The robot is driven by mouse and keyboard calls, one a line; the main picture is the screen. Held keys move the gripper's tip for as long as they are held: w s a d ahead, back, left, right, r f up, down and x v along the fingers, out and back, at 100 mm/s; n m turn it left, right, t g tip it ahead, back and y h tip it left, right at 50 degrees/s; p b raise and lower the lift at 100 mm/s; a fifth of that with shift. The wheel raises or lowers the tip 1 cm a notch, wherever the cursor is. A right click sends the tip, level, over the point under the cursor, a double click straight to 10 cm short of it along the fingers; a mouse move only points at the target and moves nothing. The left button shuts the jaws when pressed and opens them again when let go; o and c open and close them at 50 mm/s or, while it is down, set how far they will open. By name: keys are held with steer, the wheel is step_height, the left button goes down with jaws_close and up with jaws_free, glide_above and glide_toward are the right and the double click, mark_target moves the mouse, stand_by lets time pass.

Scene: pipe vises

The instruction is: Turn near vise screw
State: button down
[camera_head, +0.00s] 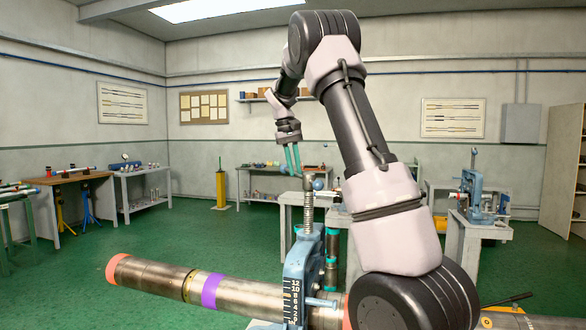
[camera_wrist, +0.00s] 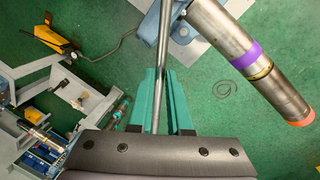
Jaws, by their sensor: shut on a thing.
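The near vise has a blue body (camera_head: 303,262) with a number scale, and its threaded screw (camera_head: 308,205) stands upright above it. A steel handle bar (camera_wrist: 164,55) crosses the screw's top, with a blue ball end (camera_head: 318,184) in the head view. My gripper (camera_head: 291,158) has teal fingers, which also show in the wrist view (camera_wrist: 158,95), one on each side of the bar. It is shut on this bar. A steel pipe (camera_head: 250,297) with a purple band and orange end lies through the vise; it also shows in the wrist view (camera_wrist: 220,35).
Another blue vise (camera_head: 472,192) stands on a grey bench at the right. A grey bench (camera_head: 290,205) is behind the near vise. A yellow stand (camera_head: 221,188) is farther back. Green floor (camera_head: 180,235) is open at the left.

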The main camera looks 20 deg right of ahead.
steer(key=shift+d+r, duration=0.15)
steer(key=shift+r, duration=0.1)
steer(key=c, duration=0.8)
jaws_free()
steer(key=shift+c, duration=0.2)
steer(key=shift+f, duration=0.1)
step_height(320, 180, up, 11)
steer(key=a, duration=0.2)
steer(key=shift+f, duration=0.2)
steer(key=shift+a, duration=0.1)
